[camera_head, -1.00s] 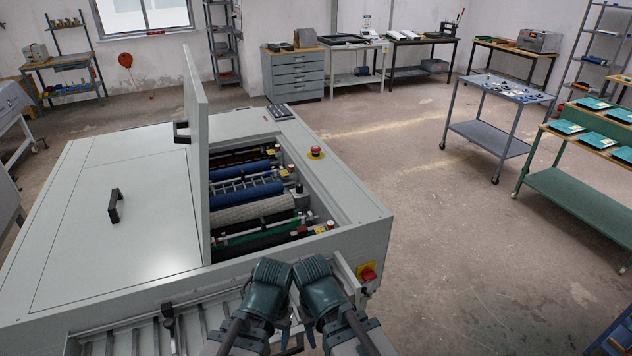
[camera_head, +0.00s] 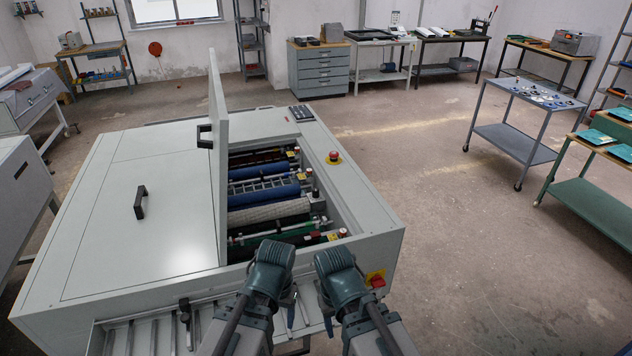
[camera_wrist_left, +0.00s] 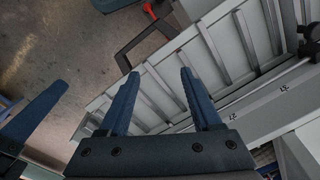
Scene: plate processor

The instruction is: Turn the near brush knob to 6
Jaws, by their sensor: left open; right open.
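The pale grey plate processor (camera_head: 90,250) stands with its lid (camera_head: 218,170) raised. Its open bay shows several rollers, including a blue one (camera_head: 264,192), a pale textured one (camera_head: 270,213) and a green one (camera_head: 285,233). Small red and dark knobs with yellow labels line the bay's right side, the nearest one (camera_head: 342,232) by the front corner. Their numbers are too small to read. My left gripper (camera_head: 290,312) is open and empty beyond the front edge, over the slatted tray; its parted fingers show in the left wrist view (camera_wrist_left: 157,78). My right gripper (camera_head: 328,322) is open beside it.
The slatted tray (camera_head: 125,340) juts from the processor's front. A red switch on a yellow plate (camera_head: 376,279) is on the front right corner, and an emergency button (camera_head: 334,156) is on top. Floor to the right is clear up to a grey cart (camera_head: 510,140).

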